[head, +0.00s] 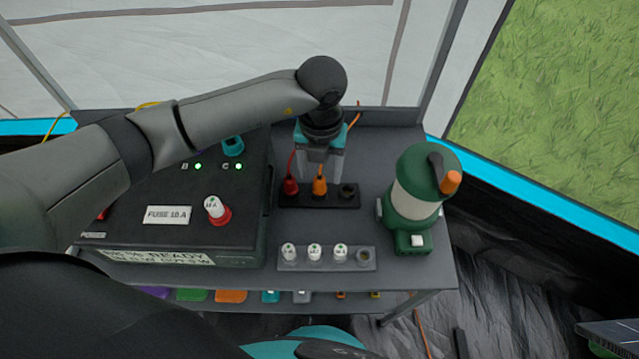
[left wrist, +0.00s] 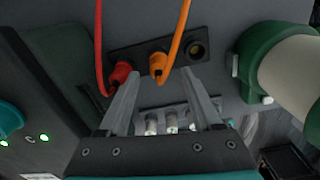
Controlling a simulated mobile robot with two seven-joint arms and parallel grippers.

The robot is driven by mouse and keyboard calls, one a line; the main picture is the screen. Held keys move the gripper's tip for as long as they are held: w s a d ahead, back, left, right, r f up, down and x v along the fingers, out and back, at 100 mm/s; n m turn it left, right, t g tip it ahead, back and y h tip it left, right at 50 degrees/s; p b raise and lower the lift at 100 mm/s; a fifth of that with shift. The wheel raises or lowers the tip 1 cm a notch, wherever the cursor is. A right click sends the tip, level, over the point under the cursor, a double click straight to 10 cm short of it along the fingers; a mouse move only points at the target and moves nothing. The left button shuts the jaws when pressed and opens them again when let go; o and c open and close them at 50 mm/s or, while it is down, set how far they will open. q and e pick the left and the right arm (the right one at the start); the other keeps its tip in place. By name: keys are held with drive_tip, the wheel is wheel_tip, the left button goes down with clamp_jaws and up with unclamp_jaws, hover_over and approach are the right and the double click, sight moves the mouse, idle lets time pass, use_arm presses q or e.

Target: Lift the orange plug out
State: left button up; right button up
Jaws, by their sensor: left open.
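The orange plug (head: 320,187) stands in the middle socket of a small black socket strip (head: 335,202) on the table. An orange cable rises from it. In the left wrist view the orange plug (left wrist: 158,66) shows between the fingertips. My left gripper (head: 322,176) points down just above and behind the plug, with its fingers apart. In the left wrist view the open left gripper (left wrist: 160,78) has one finger on each side of the plug's line; I cannot tell whether either touches it. My right gripper is not in view.
A red plug (head: 291,187) sits close left of the orange one; the right socket (head: 348,191) is empty. A black power box (head: 150,240) stands left, a green lantern (head: 412,195) right. A grey fuse holder (head: 325,262) lies in front.

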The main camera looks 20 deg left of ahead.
sight(320, 175)
use_arm(q)
wheel_tip(320, 175, down, 4)
drive_tip(key=shift+a+r+b, duration=0.1)
drive_tip(key=shift+r+b, duration=0.1)
drive_tip(key=shift+b, duration=0.1)
clamp_jaws()
idle(0.3)
